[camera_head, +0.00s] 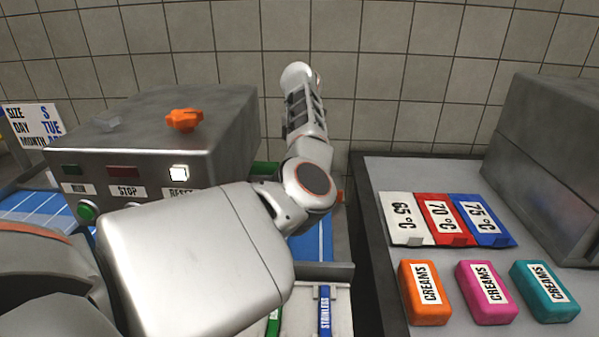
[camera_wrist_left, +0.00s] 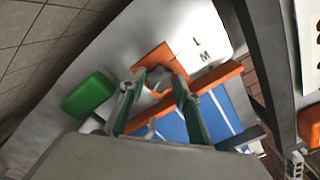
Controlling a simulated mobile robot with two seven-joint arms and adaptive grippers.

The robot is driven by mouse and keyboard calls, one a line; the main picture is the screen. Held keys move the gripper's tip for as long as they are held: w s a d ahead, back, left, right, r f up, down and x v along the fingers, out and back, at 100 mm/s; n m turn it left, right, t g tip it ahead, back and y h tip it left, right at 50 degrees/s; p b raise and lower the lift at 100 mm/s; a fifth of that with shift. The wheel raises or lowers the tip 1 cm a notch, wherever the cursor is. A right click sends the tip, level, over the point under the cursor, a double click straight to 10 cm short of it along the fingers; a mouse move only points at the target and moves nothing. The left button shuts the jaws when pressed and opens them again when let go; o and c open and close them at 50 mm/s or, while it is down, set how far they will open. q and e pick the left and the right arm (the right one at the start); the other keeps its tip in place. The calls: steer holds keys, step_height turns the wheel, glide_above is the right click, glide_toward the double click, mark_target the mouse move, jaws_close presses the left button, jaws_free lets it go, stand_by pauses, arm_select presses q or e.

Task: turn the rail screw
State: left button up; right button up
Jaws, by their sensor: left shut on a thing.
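In the left wrist view, my left gripper (camera_wrist_left: 160,82) points at an orange rail bracket (camera_wrist_left: 152,58). Its green-lined fingers close on a small grey part at the bracket, which I take to be the rail screw (camera_wrist_left: 158,76); the fingers partly hide it. My right gripper is not in view.
A grey machine box (camera_head: 140,150) with lit buttons and an orange piece (camera_head: 184,119) on top stands left. A grey counter (camera_head: 385,165) at right holds temperature cards (camera_head: 437,218) and three CREAMS blocks (camera_head: 487,291). A green block (camera_wrist_left: 90,95) sits near the bracket.

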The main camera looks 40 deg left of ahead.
arm_select(q)
steer(key=n, duration=0.3)
steer(key=shift+n+p, duration=0.4)
steer(key=n, duration=0.3)
steer(key=shift+n, duration=0.3)
steer(key=n, duration=0.3)
steer(key=shift+f+n, duration=0.1)
steer(key=shift+n, duration=0.2)
steer(key=n, duration=0.5)
steer(key=shift+s+a+n+b, duration=0.1)
steer(key=shift+n+b, duration=0.2)
steer(key=n, duration=0.3)
steer(key=shift+n+b, duration=0.3)
steer(key=shift+b, duration=0.1)
steer(key=shift+n, duration=0.5)
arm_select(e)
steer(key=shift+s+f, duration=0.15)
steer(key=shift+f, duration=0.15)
arm_select(q)
steer(key=o, duration=0.8)
